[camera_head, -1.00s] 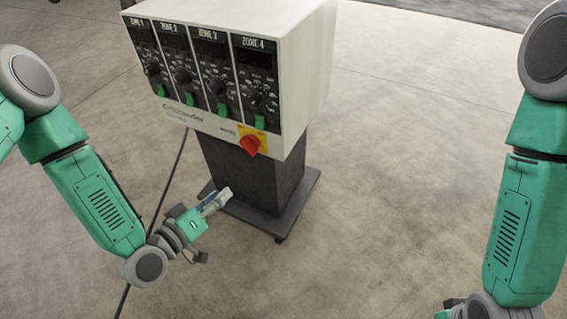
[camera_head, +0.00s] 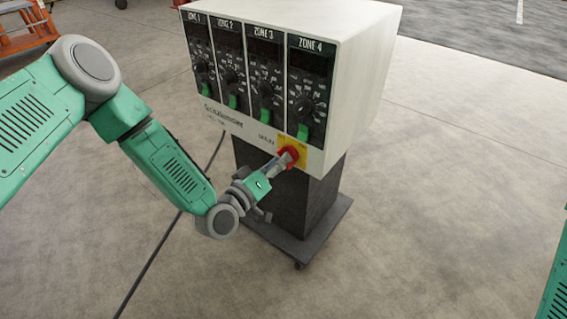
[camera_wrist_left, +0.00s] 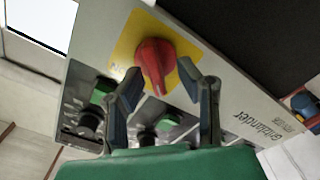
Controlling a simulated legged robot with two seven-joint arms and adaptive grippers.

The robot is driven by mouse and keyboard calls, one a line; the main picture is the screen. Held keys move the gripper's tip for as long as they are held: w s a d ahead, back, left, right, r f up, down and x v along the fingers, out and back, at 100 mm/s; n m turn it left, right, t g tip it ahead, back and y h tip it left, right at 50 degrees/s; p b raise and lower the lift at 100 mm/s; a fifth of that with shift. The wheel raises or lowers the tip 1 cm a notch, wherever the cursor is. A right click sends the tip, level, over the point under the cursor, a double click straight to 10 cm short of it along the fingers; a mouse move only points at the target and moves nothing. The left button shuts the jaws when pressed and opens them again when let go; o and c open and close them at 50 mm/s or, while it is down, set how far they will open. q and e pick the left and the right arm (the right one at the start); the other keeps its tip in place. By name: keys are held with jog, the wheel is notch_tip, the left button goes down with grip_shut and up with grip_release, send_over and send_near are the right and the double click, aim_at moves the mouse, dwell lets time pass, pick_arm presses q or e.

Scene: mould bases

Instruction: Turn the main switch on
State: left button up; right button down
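The main switch is a red knob on a yellow plate at the lower right of the control box front. In the head view the red knob (camera_head: 289,154) sits right at the tip of my left gripper (camera_head: 279,163). In the left wrist view the red knob (camera_wrist_left: 153,62) stands on its yellow plate (camera_wrist_left: 128,38), with the left gripper's two fingers (camera_wrist_left: 163,95) spread apart, one on each side of its lower end. The fingers are open; whether either one touches the knob I cannot tell. My right gripper is out of view.
The white control box (camera_head: 345,65) stands on a dark pedestal (camera_head: 310,200) with a base plate. Its front has several zone panels with knobs and green switches. A cable (camera_head: 165,240) runs across the floor at left. An orange cart (camera_head: 25,28) stands far behind at upper left.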

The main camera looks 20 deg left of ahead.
pick_arm(q)
jog(key=shift+w, duration=0.65)
jog(key=shift+d+r, duration=0.1)
jog(key=shift+d, duration=0.55)
grip_shut()
jog(key=shift+w+a, duration=0.1)
jog(key=shift+a, duration=0.2)
